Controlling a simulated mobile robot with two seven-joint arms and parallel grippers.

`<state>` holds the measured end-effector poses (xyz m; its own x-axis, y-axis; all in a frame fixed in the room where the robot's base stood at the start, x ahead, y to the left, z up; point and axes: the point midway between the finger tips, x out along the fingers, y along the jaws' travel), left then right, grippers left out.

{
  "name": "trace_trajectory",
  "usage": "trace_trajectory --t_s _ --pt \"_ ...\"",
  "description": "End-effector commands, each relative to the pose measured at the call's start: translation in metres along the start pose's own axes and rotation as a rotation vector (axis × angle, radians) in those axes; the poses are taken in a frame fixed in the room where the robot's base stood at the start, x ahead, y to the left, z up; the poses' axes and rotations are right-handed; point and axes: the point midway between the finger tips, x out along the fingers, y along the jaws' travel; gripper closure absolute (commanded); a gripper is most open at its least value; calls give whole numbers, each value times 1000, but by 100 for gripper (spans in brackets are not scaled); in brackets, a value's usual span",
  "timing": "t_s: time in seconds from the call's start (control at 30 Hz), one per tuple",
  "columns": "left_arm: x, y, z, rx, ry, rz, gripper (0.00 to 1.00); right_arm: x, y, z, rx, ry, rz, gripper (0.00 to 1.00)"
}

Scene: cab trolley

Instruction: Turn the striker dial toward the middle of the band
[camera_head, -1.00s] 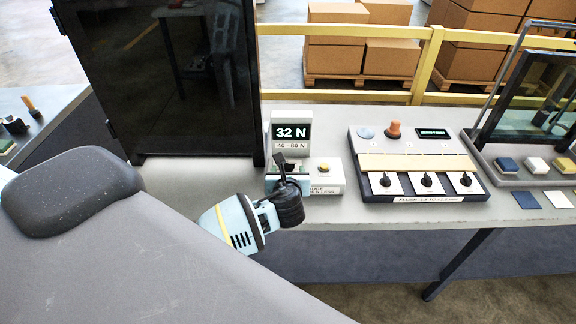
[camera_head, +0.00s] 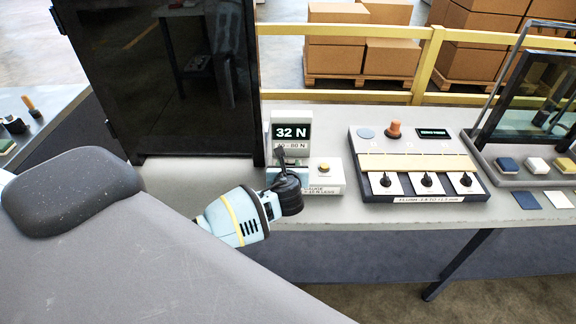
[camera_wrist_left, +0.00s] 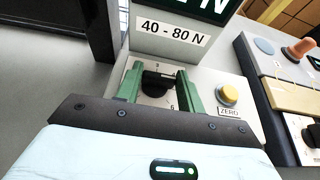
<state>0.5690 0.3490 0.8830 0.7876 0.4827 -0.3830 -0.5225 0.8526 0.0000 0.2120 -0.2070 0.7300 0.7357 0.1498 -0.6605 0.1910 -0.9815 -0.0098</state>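The force gauge has a black display (camera_head: 291,132) reading 32 N, with a 40 - 80 N label (camera_wrist_left: 172,32) below it. The black striker dial (camera_wrist_left: 157,80) is on the box's pale face, with a printed 6 near its lower right. My left gripper (camera_wrist_left: 160,88) has its two green fingers on either side of the dial. The fingers stand apart; I cannot tell whether they touch it. In the head view the left gripper (camera_head: 281,157) is in front of the gauge and hides the dial. My right gripper is not in view.
A yellow ZERO button (camera_wrist_left: 228,94) is just right of the dial. A panel with three black knobs (camera_head: 426,180) stands to the right, and a tray with blocks (camera_head: 508,178) beyond it. A tall dark cabinet (camera_head: 165,80) is close on the left.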

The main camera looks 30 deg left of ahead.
Motion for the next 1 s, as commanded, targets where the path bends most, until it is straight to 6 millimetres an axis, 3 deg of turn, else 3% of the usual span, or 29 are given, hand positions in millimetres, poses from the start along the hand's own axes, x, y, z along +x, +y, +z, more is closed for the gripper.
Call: trace_trajectory --t_s 0.1,0.47,1.0 --pt "0 0 0 0 0 -1 85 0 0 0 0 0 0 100" --pt "0 -2 0 -25 1 58 85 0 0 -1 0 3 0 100" --pt "3 -9 -1 -195 4 472 85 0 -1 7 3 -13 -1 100"
